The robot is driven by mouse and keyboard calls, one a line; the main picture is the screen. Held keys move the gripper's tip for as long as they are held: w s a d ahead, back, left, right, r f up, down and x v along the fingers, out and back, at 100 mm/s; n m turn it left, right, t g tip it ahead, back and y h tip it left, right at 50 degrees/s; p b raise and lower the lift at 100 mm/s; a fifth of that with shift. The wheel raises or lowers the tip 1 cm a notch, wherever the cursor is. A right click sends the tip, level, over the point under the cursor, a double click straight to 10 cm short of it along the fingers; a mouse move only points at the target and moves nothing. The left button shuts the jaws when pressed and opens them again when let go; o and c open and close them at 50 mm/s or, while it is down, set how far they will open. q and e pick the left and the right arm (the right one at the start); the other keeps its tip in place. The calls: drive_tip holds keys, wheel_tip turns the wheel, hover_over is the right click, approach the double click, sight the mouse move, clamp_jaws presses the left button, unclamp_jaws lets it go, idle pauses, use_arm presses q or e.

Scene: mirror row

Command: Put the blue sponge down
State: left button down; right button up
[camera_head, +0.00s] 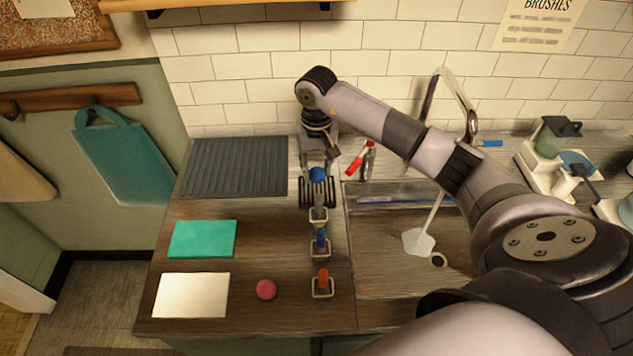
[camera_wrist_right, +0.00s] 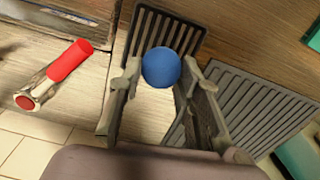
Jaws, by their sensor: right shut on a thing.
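The blue sponge (camera_head: 318,174) is a small round ball at the back of the counter. In the right wrist view the sponge (camera_wrist_right: 161,67) sits between the two fingers. My right gripper (camera_head: 319,158) is shut on it, pointing down, with the fingers partly hidden by the wrist in the head view. A small dark slatted rack (camera_head: 304,196) lies close by the sponge; it also shows behind the sponge in the wrist view (camera_wrist_right: 185,38). I cannot tell whether the sponge touches the rack. My left gripper is not in view.
A ribbed grey mat (camera_head: 235,167), a teal cloth (camera_head: 202,239), a white pad (camera_head: 191,295) and a pink disc (camera_head: 266,289) lie on the left. Small holders with blue (camera_head: 320,240) and red (camera_head: 322,279) items line up in front. A red-handled tool (camera_head: 356,162) and the sink are right.

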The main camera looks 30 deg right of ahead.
sight(316, 179)
wheel_tip(316, 179, down, 4)
drive_tip(key=shift+f+b, duration=0.1)
drive_tip(key=shift+b, duration=0.9)
drive_tip(key=shift+w, duration=0.1)
drive_tip(key=shift+f, duration=0.1)
drive_tip(key=o, duration=1.1)
